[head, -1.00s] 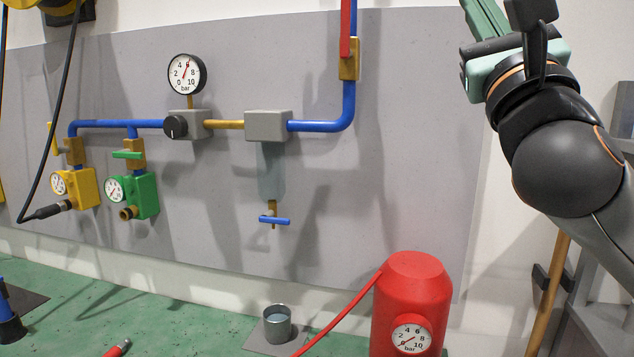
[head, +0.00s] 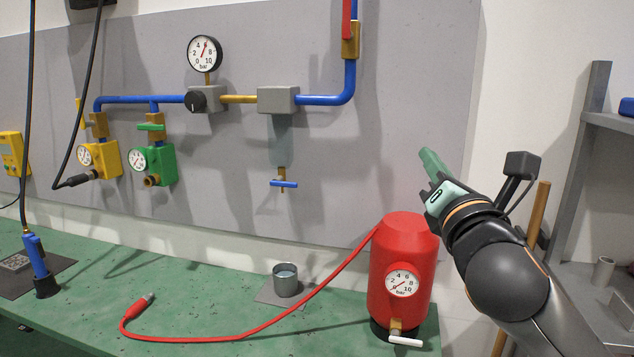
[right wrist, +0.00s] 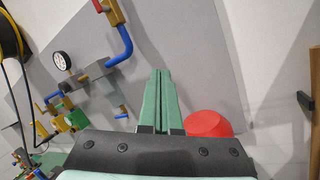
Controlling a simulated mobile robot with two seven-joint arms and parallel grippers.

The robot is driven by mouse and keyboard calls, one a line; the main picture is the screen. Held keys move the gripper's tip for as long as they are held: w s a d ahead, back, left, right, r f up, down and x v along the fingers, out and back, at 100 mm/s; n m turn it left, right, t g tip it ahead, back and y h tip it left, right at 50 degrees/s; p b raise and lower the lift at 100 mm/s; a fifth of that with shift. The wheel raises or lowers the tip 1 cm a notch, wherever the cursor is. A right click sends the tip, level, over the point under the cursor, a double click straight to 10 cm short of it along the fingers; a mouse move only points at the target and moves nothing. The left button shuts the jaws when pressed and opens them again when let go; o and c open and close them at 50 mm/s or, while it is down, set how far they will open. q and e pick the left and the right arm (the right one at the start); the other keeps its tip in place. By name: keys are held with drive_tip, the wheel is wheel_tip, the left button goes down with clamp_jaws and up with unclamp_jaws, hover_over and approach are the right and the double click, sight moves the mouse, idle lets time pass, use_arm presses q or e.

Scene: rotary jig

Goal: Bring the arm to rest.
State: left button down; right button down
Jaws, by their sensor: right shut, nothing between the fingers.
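My right gripper (head: 430,165) is shut and empty, with its green fingers pointing up and left in the head view. It is in the air above and just right of the red tank (head: 402,260), in front of the right part of the grey panel (head: 400,110). In the right wrist view the two green fingers (right wrist: 160,85) lie together with nothing between them, and the top of the red tank shows at their right (right wrist: 208,124). My left gripper is not in view.
A red hose (head: 290,318) runs from the tank across the green bench (head: 190,285). A metal cup (head: 286,280) stands left of the tank. Blue pipes, gauges and yellow and green regulators (head: 162,165) are on the panel. A grey shelf (head: 590,150) stands at the right.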

wheel_tip(320, 180, down, 16)
drive_tip(key=m+g, duration=0.4)
drive_tip(key=m, duration=0.3)
drive_tip(key=s+f+m+g, duration=0.2)
drive_tip(key=s+f+m, duration=0.1)
drive_tip(key=f, duration=0.4)
drive_tip(key=s+d+f+m+g, duration=0.1)
drive_tip(key=s+f+m+g, duration=0.1)
drive_tip(key=s+f+m, duration=0.2)
drive_tip(key=s+d+f+m+g, duration=0.1)
drive_tip(key=s+f+m+g, duration=0.1)
drive_tip(key=f, duration=0.8)
drive_tip(key=shift+s+f+m+g, duration=0.2)
drive_tip(key=shift+s+m+g, duration=0.2)
drive_tip(key=shift+s+m, duration=0.65)
drive_tip(key=s+d+f+m+g, duration=0.1)
drive_tip(key=s+f+m+g, duration=0.2)
drive_tip(key=s+f+m, duration=0.5)
drive_tip(key=s+d+f+m+g, duration=0.25)
drive_tip(key=s+f, duration=0.25)
drive_tip(key=s, duration=0.7)
drive_tip(key=w+a+f+t+y+p, duration=0.1)
drive_tip(key=w+a+f+t, duration=0.3)
drive_tip(key=f, duration=0.6)
drive_tip(key=shift+w+a+t+y, duration=0.2)
drive_tip(key=shift+a+t+y, duration=0.15)
drive_tip(key=shift+a+y, duration=0.2)
